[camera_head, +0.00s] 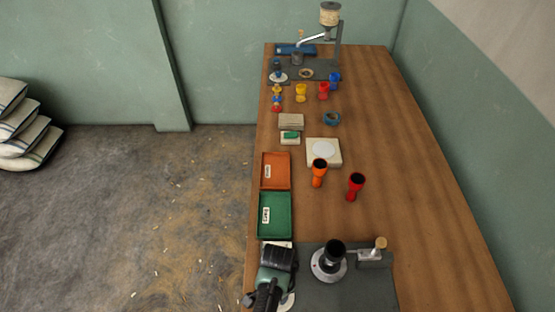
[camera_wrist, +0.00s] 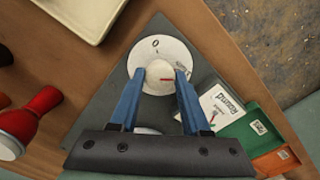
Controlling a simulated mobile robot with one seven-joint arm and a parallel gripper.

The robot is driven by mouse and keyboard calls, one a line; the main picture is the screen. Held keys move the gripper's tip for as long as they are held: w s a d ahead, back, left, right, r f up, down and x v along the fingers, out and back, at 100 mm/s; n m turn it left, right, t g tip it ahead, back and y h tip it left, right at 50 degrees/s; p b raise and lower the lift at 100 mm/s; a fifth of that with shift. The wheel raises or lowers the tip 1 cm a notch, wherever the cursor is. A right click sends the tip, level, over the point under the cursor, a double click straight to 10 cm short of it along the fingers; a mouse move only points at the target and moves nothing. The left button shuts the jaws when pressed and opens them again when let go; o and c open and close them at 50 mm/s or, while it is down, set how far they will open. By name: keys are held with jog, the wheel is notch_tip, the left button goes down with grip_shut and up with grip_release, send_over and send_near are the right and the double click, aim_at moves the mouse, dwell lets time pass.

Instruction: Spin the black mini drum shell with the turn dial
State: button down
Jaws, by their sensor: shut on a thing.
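The black mini drum shell (camera_head: 334,248) stands upright on a round silver holder (camera_head: 327,266) on a grey base plate (camera_head: 345,293). A "0" mark shows near the disc's upper edge. My gripper (camera_wrist: 158,80) has its blue fingers on both sides of the knob and is shut on it. In the head view my gripper (camera_head: 278,262) covers most of the dial. The drum shell is not clearly in the wrist view.
A metal fixture with a wooden knob (camera_head: 379,245) stands right of the shell. Green (camera_head: 275,215) and orange (camera_head: 275,171) trays line the table's left edge. Red (camera_head: 356,186) and orange (camera_head: 318,171) drums stand beyond. The table's right side is clear.

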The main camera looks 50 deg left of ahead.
dwell(0.3)
jog(key=shift+c, duration=1.8)
grip_release()
jog(key=shift+r, duration=0.15)
notch_tip(320, 180, up, 13)
